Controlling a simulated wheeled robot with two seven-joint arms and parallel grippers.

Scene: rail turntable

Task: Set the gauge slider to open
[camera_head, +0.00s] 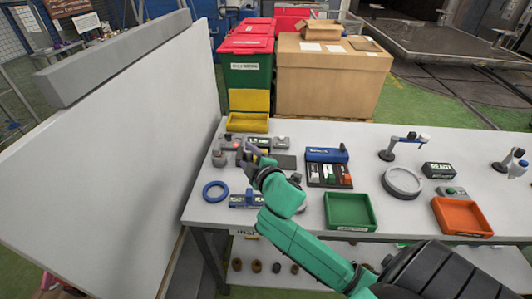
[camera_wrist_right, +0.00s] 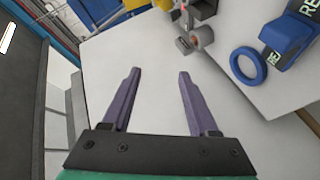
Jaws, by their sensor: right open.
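My right gripper (camera_head: 249,154) reaches over the left part of the grey table, among small devices. In the right wrist view its two purple fingers are apart with nothing between them (camera_wrist_right: 160,74); bare pale surface shows beyond. I cannot surely tell which device is the gauge slider. A small grey device with a round knob (camera_head: 219,158) stands just left of the gripper; a grey roller-like part (camera_wrist_right: 202,38) shows beyond the fingers at the top of the wrist view. My arm and gripper hide part of the devices behind them. My left gripper is not in view.
A blue ring (camera_head: 215,191) and a blue-topped labelled block (camera_head: 245,200) lie near the front left. A green tray (camera_head: 349,211), an orange tray (camera_head: 461,217) and a round grey dish (camera_head: 402,182) stand to the right. A tall pale panel (camera_head: 115,150) borders the left side.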

